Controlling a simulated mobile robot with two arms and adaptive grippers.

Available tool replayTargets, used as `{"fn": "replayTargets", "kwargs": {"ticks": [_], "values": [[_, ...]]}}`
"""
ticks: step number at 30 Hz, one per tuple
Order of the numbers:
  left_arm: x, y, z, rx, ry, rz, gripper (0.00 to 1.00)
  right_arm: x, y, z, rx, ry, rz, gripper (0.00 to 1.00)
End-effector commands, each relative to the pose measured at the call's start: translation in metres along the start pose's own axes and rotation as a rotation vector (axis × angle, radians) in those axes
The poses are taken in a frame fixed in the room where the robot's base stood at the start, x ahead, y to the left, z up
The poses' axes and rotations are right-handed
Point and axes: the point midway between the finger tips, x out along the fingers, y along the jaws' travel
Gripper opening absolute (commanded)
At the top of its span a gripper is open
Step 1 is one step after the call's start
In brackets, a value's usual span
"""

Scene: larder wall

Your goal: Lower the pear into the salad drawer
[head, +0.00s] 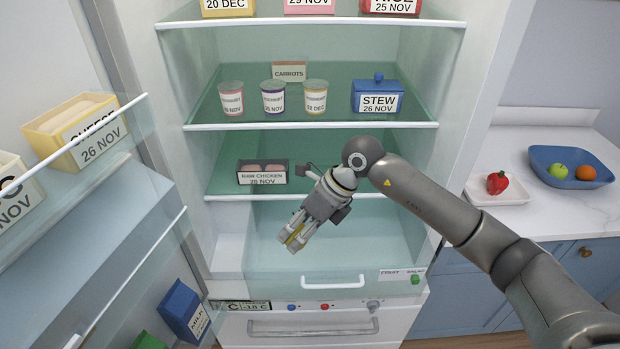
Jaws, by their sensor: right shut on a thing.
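My right gripper (293,237) points down and to the left, over the salad drawer (395,245) at the bottom of the fridge. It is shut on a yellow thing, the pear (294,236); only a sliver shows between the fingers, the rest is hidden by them. The drawer is see-through and appears pulled out, with a white handle (333,281) and a label reading fruit and salad. The part of its floor that I can see looks empty. The gap between pear and drawer floor is hard to judge. My left gripper is not in view.
Just above the drawer is a glass shelf (225,180) with a raw chicken tray (262,176). Higher up stand yoghurt pots (273,97) and a blue stew box (377,97). The open door with its racks (90,210) is at left. A blue bowl (545,158) of fruit stands right.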

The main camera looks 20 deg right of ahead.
Motion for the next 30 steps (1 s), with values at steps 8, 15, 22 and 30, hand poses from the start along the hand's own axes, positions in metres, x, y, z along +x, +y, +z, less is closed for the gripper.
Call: {"fn": "replayTargets", "kwargs": {"ticks": [8, 15, 22, 30], "values": [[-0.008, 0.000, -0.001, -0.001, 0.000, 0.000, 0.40, -0.032, -0.018, 0.030, 0.383, -0.137, -0.188, 0.20], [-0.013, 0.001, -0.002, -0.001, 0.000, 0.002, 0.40, -0.060, -0.037, 0.048, 0.698, -0.242, -0.340, 0.20], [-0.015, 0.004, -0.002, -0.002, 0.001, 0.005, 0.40, -0.075, -0.050, 0.053, 0.863, -0.294, -0.420, 0.20], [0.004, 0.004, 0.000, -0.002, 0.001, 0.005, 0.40, -0.050, -0.060, 0.040, 0.888, -0.297, -0.430, 0.20]]}}
